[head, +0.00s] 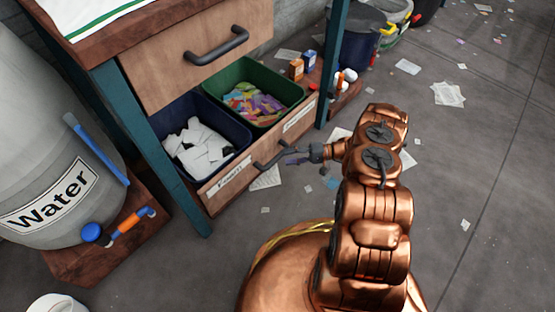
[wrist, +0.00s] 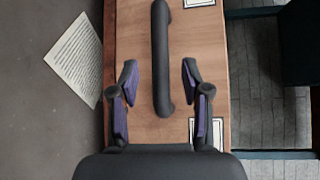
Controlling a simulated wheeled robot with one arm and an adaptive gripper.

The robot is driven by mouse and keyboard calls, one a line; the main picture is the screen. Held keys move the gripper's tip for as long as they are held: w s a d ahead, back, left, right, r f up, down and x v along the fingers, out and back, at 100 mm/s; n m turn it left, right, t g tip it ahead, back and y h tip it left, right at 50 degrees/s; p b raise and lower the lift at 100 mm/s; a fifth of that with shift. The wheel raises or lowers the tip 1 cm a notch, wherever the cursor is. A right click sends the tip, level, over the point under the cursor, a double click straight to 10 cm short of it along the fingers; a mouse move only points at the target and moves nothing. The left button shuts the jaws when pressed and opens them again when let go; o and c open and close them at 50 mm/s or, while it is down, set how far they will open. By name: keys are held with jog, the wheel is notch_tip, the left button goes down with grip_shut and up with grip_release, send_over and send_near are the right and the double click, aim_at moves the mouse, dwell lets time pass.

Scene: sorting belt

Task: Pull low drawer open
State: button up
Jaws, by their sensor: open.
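The low drawer's wooden front (head: 243,173) carries paper labels and a dark bar handle (head: 272,154). The front looks roughly level with the teal table legs. My gripper (head: 297,154) is open in front of the handle in the head view. In the wrist view, the handle (wrist: 161,45) runs up the wooden front (wrist: 205,50). The open fingers of my gripper (wrist: 160,76) stand on either side of the handle's lower part, apart from it.
A blue bin (head: 243,130) with white paper and a green bin (head: 285,88) with coloured scraps stand behind the low front. An upper drawer (head: 160,65) hangs above. A water barrel (head: 40,130) stands left. Loose papers litter the floor.

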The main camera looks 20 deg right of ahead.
aim_at(277, 159)
jog(key=shift+b+x, duration=0.75)
jog(key=shift+x, duration=1.85)
grip_shut()
